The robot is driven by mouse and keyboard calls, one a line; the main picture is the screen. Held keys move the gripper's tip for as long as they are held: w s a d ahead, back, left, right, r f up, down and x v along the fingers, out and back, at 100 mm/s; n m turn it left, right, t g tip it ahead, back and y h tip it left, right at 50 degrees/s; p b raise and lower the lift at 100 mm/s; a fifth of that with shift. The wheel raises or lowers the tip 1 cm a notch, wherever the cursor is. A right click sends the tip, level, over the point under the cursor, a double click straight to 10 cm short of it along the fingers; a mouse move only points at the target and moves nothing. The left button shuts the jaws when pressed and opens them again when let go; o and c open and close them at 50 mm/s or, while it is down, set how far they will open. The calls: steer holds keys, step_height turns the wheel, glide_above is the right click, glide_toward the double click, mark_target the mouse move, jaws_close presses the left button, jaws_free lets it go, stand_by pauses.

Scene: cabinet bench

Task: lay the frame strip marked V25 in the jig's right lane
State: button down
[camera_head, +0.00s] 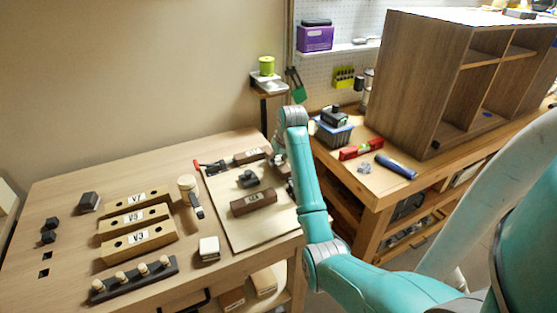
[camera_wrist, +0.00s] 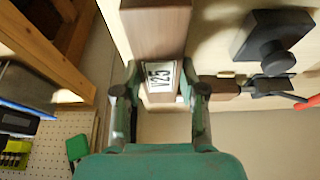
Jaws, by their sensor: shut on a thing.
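My gripper (camera_wrist: 160,72) is shut on the brown frame strip marked V25 (camera_wrist: 157,20); its label faces up between the fingers in the wrist view. The strip runs along the right side of the pale jig board (camera_head: 224,207), right of the black knobbed block (camera_head: 249,180). In the head view my arm mostly hides the gripper and this strip. I cannot tell whether the strip touches the board. One brown strip (camera_head: 249,156) lies across the back of the jig, its end close to my gripper. Another brown strip (camera_head: 253,203) lies across the front.
A red-handled clamp (camera_head: 208,167) is at the jig's back left. Pale strips V7 (camera_head: 159,196), V5 (camera_head: 157,214) and V3 (camera_head: 162,236) lie left, with a dark peg rack (camera_head: 134,279) in front. A second bench with a brown cabinet (camera_head: 420,85) stands right, across a gap.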

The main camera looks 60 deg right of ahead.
steer(key=shift+f, duration=0.3)
stand_by(0.4)
steer(key=c, duration=0.7)
jaws_free()
steer(key=shift+o, duration=1.4)
steer(key=shift+s+f, duration=0.1)
steer(key=shift+f, duration=0.05)
steer(key=shift+v, duration=3.6)
steer(key=shift+w, duration=0.2)
